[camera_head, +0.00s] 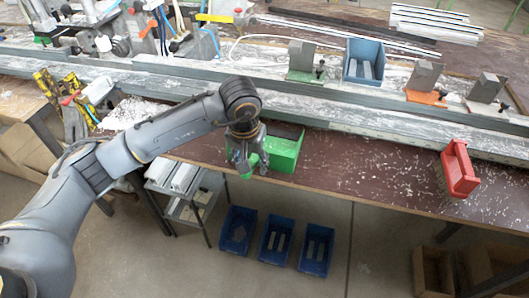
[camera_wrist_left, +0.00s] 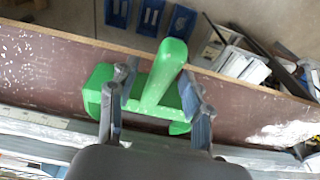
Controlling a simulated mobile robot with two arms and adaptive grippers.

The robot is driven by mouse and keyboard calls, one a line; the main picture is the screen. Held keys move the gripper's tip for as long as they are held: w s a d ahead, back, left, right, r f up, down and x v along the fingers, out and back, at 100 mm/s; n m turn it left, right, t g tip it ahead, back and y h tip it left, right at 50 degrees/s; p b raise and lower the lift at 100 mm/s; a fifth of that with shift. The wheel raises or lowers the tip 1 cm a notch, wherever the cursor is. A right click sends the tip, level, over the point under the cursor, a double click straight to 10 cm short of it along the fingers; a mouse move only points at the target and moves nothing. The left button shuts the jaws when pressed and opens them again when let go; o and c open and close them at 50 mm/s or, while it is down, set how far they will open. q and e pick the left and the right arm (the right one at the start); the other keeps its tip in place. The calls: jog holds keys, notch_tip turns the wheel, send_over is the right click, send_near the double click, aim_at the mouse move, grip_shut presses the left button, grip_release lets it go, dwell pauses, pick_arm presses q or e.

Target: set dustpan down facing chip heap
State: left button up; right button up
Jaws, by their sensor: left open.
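The green dustpan (camera_head: 286,150) is at the bench's front edge, just right of my left gripper (camera_head: 245,163) in the head view. In the left wrist view the dustpan's handle (camera_wrist_left: 165,72) lies between the fingers of my open left gripper (camera_wrist_left: 155,80) and reaches over the front edge. Its body (camera_wrist_left: 98,92) shows behind and beside the fingers; which way its mouth faces is hard to tell. The pale chip heap (camera_head: 130,113) lies on the bench to the left, and shows at right in the wrist view (camera_wrist_left: 283,132). My right gripper is not in view.
Metal rails (camera_head: 340,110) run along behind the dustpan, with clamp blocks and a blue bin (camera_head: 363,62) beyond. Blue crates (camera_head: 275,238) stand on the floor below. The brown bench top right of the dustpan is mostly clear.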

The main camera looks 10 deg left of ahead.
pick_arm(q)
jog(key=shift+c, duration=0.2)
grip_shut()
notch_tip(320, 180, up, 12)
jog(key=p, duration=0.5)
jog(key=shift+r, duration=0.15)
jog(key=shift+w, duration=0.1)
